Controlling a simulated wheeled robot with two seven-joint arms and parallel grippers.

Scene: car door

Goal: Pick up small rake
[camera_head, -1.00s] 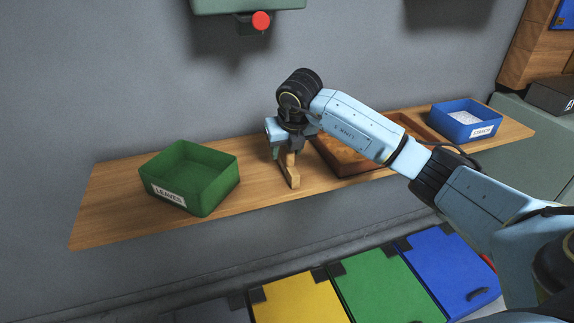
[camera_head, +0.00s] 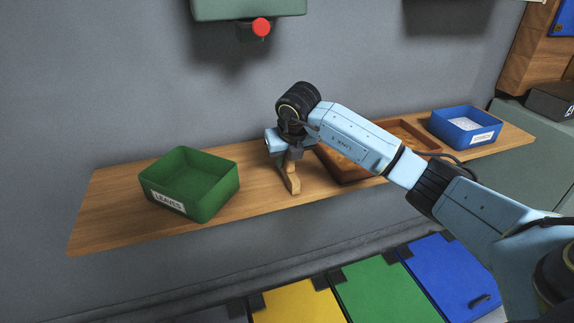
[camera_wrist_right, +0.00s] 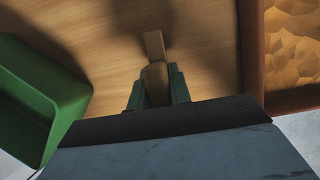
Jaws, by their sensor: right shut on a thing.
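The small rake (camera_head: 292,183) is a light wooden piece. Its lower part shows below my right gripper (camera_head: 288,160) in the head view, over the wooden shelf between the green box and the brown tray. In the right wrist view the rake (camera_wrist_right: 154,46) stands out between the two green-grey fingers of my right gripper (camera_wrist_right: 158,88), which are shut on it. I cannot tell whether its lower end touches the shelf. The rest of the rake is hidden by the gripper. My left gripper is not in view.
A green box (camera_head: 205,200) labelled LEAVES stands on the wooden shelf (camera_head: 110,222) to the left. A brown tray (camera_head: 350,178) with tan contents and a blue box (camera_head: 483,138) stand to the right. A red button (camera_head: 261,27) hangs above. Coloured lids (camera_head: 385,288) lie below.

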